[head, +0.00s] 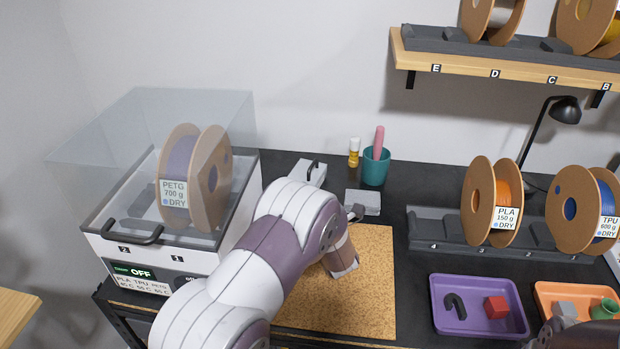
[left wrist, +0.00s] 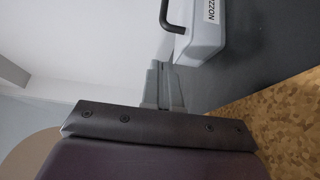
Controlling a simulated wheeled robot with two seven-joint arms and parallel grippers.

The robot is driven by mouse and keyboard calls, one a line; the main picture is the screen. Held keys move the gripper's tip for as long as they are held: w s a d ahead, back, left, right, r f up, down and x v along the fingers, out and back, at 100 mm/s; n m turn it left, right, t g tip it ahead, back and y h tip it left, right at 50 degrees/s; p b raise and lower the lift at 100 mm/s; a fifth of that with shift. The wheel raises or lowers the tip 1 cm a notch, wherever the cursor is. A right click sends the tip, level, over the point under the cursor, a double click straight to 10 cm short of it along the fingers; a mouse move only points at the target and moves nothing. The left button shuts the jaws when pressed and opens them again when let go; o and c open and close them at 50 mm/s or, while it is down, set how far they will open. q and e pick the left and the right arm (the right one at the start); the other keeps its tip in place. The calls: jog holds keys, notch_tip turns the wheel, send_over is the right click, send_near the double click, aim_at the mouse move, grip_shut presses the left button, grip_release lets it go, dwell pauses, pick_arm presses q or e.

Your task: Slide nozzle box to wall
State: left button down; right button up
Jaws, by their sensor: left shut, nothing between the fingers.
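The nozzle box (head: 308,173) is a pale grey box with a dark handle. It stands on the black bench near the back wall, behind my left arm, which hides its lower part. In the left wrist view the nozzle box (left wrist: 208,38) shows partly at the top, with its handle and a cropped label. My left gripper (left wrist: 164,72) is shut and empty, its pale fingers close to the box's near corner. I cannot tell whether they touch it. In the head view my left arm hides the fingers. My right gripper is not clearly in view.
A filament dryer (head: 150,240) stands left of the box. A cork mat (head: 375,290) lies in front. Spools (head: 493,200) and a purple tray (head: 478,322) are further right.

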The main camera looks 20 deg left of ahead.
aim_at(317, 181)
pick_arm(q)
jog(key=shift+w+a+p, duration=0.1)
jog(key=shift+w+p, duration=0.25)
jog(key=shift+w, duration=1.85)
jog(key=shift+w+f+b, duration=0.1)
jog(key=shift+w+b, duration=0.1)
jog(key=shift+b, duration=0.2)
jog(key=w+b, duration=0.2)
jog(key=w, duration=0.1)
jog(key=shift+w+f+b, duration=0.1)
jog(key=shift+w+b, duration=0.1)
jog(key=shift+b, duration=0.15)
jog(key=shift+w, duration=0.15)
jog(key=shift+r, duration=0.25)
